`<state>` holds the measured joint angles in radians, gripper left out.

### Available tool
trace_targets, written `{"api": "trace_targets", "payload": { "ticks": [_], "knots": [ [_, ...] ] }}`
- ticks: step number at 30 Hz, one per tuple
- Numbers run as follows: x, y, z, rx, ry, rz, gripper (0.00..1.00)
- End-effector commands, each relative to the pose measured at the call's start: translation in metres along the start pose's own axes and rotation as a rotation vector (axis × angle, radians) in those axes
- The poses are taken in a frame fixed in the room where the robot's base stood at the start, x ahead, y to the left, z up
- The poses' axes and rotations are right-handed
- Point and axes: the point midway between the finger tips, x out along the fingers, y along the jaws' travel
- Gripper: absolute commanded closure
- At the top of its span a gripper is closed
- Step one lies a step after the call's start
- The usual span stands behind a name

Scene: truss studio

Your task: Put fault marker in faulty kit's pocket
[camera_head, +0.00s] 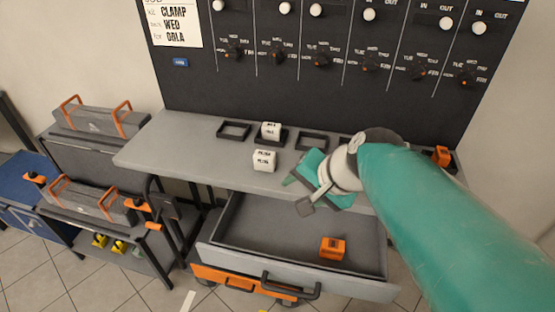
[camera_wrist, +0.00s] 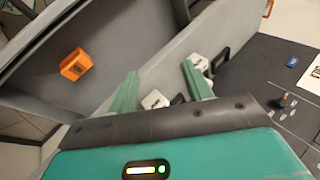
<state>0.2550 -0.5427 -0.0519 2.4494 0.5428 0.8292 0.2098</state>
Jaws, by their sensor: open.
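An orange block (camera_head: 333,248), possibly the fault marker, lies in the open drawer (camera_head: 222,237); it also shows in the wrist view (camera_wrist: 75,64). Another orange piece (camera_head: 442,155) sits at the bench's right end, partly hidden by my arm. Square dark pockets (camera_head: 234,131) line the back of the bench. A white labelled block (camera_head: 270,130) is at the second pocket, and another (camera_head: 264,160) stands on the bench in front of it. My gripper (camera_head: 308,187) is open and empty over the bench's front edge; its fingers also show in the wrist view (camera_wrist: 162,82).
The grey bench top (camera_head: 190,140) is bare at the left. A black panel (camera_head: 270,90) with dials and white IN/OUT knobs rises behind it. A card (camera_head: 173,20) reads CLAMP, WED, ORLA. A cart with grey toolboxes (camera_head: 90,200) stands left.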

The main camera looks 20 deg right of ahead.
Motion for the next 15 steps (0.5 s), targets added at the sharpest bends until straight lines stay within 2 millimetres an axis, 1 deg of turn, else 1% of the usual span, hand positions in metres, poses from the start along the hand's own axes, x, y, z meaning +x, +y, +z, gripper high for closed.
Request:
{"api": "trace_targets", "payload": {
  "ticks": [1,3,6,9,10,15],
  "knots": [
    [-0.005,-0.002,0.018,-0.181,-0.003,0.046,0.50],
    [-0.012,0.003,0.035,-0.415,-0.001,0.120,0.50],
    [-0.021,0.009,0.047,-0.672,0.015,0.206,0.50],
    [-0.028,0.013,0.052,-0.820,0.028,0.259,0.50],
    [-0.029,0.014,0.052,-0.844,0.031,0.269,0.50],
    [-0.030,0.016,0.051,-0.874,0.034,0.284,0.50]
  ]
}}
